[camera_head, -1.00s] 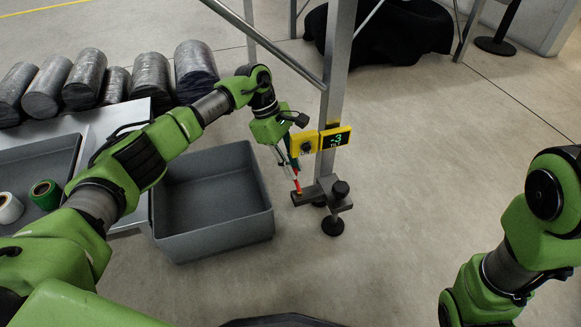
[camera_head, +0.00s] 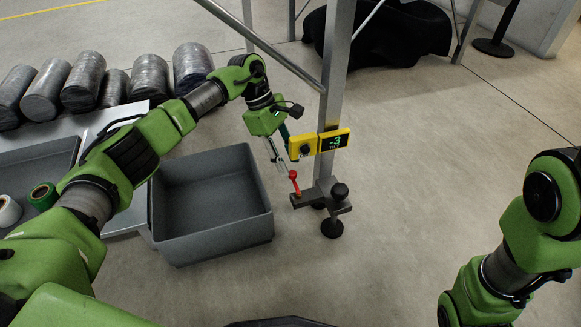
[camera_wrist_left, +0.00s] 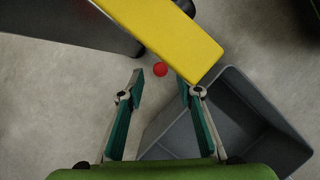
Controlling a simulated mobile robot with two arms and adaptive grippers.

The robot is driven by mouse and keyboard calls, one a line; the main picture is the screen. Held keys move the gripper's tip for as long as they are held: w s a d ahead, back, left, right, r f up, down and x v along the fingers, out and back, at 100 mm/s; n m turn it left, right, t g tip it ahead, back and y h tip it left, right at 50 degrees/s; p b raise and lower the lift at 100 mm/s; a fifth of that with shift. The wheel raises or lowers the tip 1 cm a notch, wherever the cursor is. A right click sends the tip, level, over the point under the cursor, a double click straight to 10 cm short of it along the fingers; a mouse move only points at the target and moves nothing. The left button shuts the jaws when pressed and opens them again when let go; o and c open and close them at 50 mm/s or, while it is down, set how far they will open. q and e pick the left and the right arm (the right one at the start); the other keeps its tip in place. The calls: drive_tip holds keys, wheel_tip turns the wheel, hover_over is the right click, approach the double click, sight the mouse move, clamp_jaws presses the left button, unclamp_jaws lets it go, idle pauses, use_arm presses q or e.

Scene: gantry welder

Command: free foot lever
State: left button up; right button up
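The foot lever (camera_head: 295,183) is a small red lever with a round knob. It stands up from the dark foot bracket at the base of the grey gantry post. My left gripper (camera_head: 281,166) is just above and left of the knob, fingers pointing down. In the left wrist view, its two fingers (camera_wrist_left: 160,84) are open and empty. The red knob (camera_wrist_left: 160,69) shows between and just beyond the fingertips, with no visible contact. The lever's shaft is hidden there. My right arm is at the right edge; its gripper is out of view.
A yellow box (camera_head: 302,147) with a display (camera_head: 334,140) is fixed to the post (camera_head: 336,80), close beside my left gripper. A grey bin (camera_head: 262,228) stands left of the foot. A black knob (camera_head: 340,191) tops the bracket. Floor to the right is clear.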

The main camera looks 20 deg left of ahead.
use_arm(q)
drive_tip(key=v, duration=0.8)
drive_tip(key=shift+a+r, duration=0.15)
drive_tip(key=shift+r, duration=0.25)
